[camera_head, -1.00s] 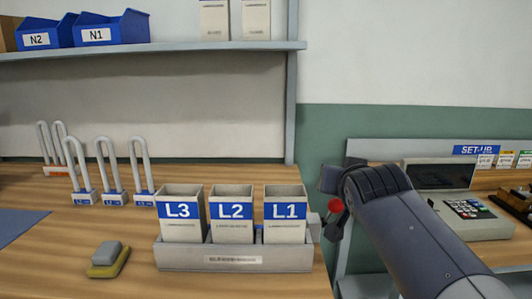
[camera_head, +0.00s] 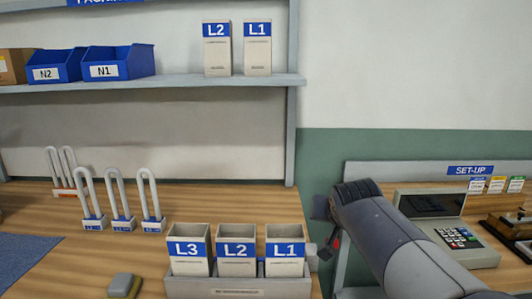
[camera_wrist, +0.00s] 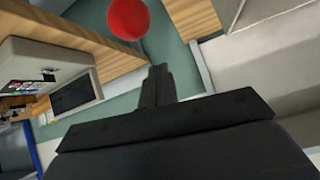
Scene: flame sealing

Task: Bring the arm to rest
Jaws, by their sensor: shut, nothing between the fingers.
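My arm comes in from the lower right of the head view, with my gripper (camera_head: 332,246) at its far end, just right of the L1 box. The gripper is mostly hidden behind the wrist there. In the wrist view my gripper (camera_wrist: 158,80) has its dark fingers together with nothing between them. A red ball-shaped thing (camera_wrist: 128,18) shows beyond the fingertips, apart from them in the picture. A small red spot also shows by the gripper in the head view.
A grey tray (camera_head: 238,291) holds boxes L3, L2 and L1 (camera_head: 285,249) close left of the gripper. Several U-shaped tubes (camera_head: 120,200) stand on the wooden bench. A keypad device (camera_head: 450,240) stands at right, near the arm. A shelf (camera_head: 180,84) with blue bins runs above.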

